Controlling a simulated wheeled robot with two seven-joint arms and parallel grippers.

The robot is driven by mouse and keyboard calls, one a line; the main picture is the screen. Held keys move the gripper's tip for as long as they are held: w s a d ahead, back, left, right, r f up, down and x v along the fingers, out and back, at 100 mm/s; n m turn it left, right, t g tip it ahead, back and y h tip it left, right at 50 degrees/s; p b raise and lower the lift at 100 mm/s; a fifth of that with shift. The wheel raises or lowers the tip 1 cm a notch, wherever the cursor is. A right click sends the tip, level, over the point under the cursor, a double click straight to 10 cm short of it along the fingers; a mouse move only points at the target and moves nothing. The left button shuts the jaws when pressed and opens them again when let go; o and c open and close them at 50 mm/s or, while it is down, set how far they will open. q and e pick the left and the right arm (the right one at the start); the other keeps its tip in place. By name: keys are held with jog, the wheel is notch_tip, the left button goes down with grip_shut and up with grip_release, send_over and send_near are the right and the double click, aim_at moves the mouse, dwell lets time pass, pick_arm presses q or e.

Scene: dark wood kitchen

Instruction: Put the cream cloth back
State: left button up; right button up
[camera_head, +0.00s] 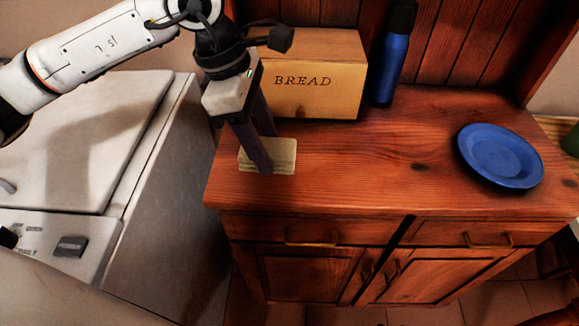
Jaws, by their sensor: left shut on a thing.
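The cream cloth (284,157) is a small folded block on the left front part of the wooden cabinet top. My left gripper (266,160) points down at it, with its dark fingers around the cloth and shut on it. The cloth looks to be at or just above the wood; I cannot tell whether it touches. The near finger hides part of the cloth. My right gripper is not in view.
A bread box (318,85) stands just behind my left gripper. A blue bottle (391,60) stands right of it, and a blue plate (500,155) lies at the right. The cabinet top (370,165) between is clear. A white appliance (75,150) stands at the left.

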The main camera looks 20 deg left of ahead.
aim_at(287, 137)
pick_arm(q)
jog(key=w+r+n, duration=0.1)
jog(key=n, duration=0.2)
jog(key=d+n+t+y, duration=0.1)
jog(key=n, duration=0.2)
jog(key=w+d+r+n+t, duration=0.1)
jog(key=n, duration=0.2)
jog(key=shift+w+r+y, duration=0.3)
jog(key=n, duration=0.2)
jog(key=w+r+n, duration=0.1)
jog(key=shift+d+y, duration=0.35)
jog(key=shift+y, duration=0.05)
jog(key=shift+w+d+n, duration=0.1)
jog(key=shift+n, duration=0.8)
notch_tip(287, 137, down, 10)
jog(key=shift+r, duration=0.15)
jog(key=shift+f, duration=0.2)
jog(key=o, duration=1)
jog(key=shift+r, duration=0.1)
